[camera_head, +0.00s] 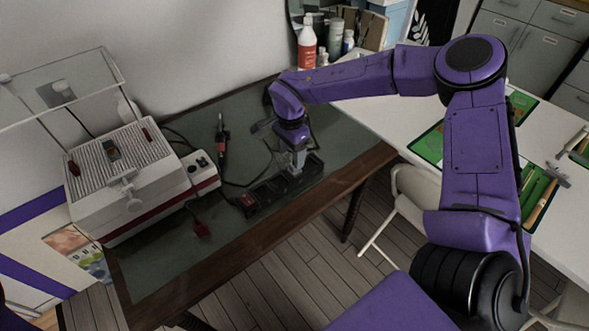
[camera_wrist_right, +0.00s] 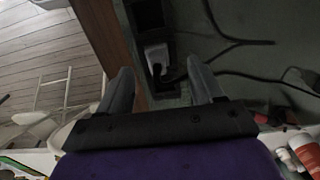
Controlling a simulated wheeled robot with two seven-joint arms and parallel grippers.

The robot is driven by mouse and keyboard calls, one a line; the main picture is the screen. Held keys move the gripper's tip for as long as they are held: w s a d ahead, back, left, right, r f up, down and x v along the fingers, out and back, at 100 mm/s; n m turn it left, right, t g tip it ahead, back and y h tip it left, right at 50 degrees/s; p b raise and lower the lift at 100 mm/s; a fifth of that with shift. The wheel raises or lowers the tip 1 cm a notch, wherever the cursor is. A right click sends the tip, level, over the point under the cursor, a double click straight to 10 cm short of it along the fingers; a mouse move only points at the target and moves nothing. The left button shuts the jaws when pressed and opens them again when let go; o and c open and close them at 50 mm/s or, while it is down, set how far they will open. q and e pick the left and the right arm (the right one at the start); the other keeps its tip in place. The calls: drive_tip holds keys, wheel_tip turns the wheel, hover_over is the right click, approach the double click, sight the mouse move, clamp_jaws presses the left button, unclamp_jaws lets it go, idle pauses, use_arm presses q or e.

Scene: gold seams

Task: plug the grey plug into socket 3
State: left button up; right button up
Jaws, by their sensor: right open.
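The dark socket strip (camera_head: 262,193) lies on the green-grey mat near the table's front edge, with a red switch at its left end. My right gripper (camera_head: 298,160) points down over the strip's right part. In the right wrist view the strip (camera_wrist_right: 148,14) runs up from between my open fingers (camera_wrist_right: 162,80). A light grey plug (camera_wrist_right: 156,55) sits at the strip between the fingertips, apart from both, with a dark cord beside it. I cannot tell how deep it sits or read the socket numbers. My left gripper is not in view.
A white machine (camera_head: 130,180) with a clear lid stands at the left. A red plug (camera_head: 201,229) and a black-and-red tool (camera_head: 221,135) lie on the mat (camera_head: 165,262). Cables cross behind the strip. Bottles (camera_head: 307,45) stand at the back; a white table is at the right.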

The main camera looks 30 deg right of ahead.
drive_tip(key=f, duration=0.3)
drive_tip(key=f+p, duration=0.1)
drive_tip(key=shift+s+d+f, duration=0.25)
drive_tip(key=shift+d+f, duration=0.05)
drive_tip(key=shift+f, duration=0.3)
drive_tip(key=shift+c, duration=0.3)
drive_tip(key=c, duration=1.1)
drive_tip(key=shift+r, duration=0.1)
